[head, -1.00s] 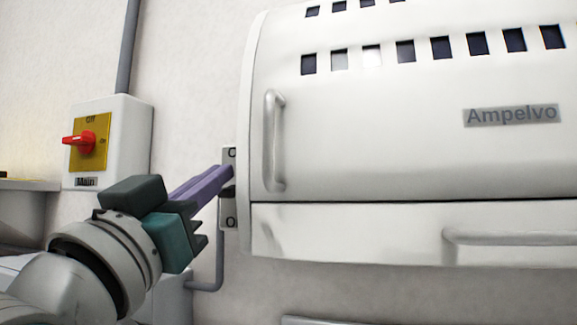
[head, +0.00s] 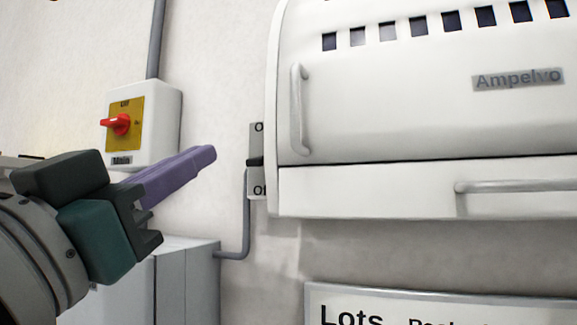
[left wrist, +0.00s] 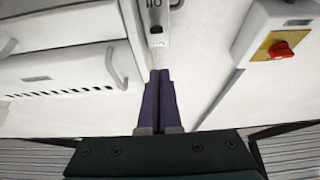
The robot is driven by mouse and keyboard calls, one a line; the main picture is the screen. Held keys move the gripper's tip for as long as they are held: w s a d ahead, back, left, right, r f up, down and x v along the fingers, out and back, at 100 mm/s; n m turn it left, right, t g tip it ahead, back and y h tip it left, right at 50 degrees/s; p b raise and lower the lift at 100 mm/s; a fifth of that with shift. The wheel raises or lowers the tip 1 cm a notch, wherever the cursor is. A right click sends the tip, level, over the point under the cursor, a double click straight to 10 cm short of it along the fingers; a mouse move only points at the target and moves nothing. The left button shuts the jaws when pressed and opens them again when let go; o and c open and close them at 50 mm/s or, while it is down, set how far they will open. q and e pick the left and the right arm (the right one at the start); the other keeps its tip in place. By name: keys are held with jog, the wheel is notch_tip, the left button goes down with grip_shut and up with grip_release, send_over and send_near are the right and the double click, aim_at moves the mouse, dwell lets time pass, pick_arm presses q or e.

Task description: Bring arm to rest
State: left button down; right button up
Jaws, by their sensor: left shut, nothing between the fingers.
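My left gripper (head: 207,156) comes in from the left in the head view, its purple fingers shut together with nothing between them. The fingertips are in the air to the left of a small wall switch (head: 256,180) and apart from it. In the left wrist view the shut fingers (left wrist: 160,76) point toward the same switch (left wrist: 157,25). My right gripper is in neither view.
A white Ampelvo machine (head: 400,130) with handles stands right of the switch. A main switch box (head: 167,120) with a red knob is on the wall behind my left gripper. A grey-white cabinet (head: 185,280) and a sign (head: 440,300) are lower down.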

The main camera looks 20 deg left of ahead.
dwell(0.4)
pick_arm(q)
notch_tip(320, 180, down, 17)
jog(key=g, duration=0.8)
jog(key=s+f+m+g, duration=0.1)
jog(key=s+f+g, duration=1)
jog(key=s+f, duration=0.6)
notch_tip(320, 180, up, 18)
jog(key=s+g+p, duration=0.1)
jog(key=p, duration=1.7)
jog(key=shift+s+d+m+y, duration=0.15)
jog(key=shift+m+y, duration=0.15)
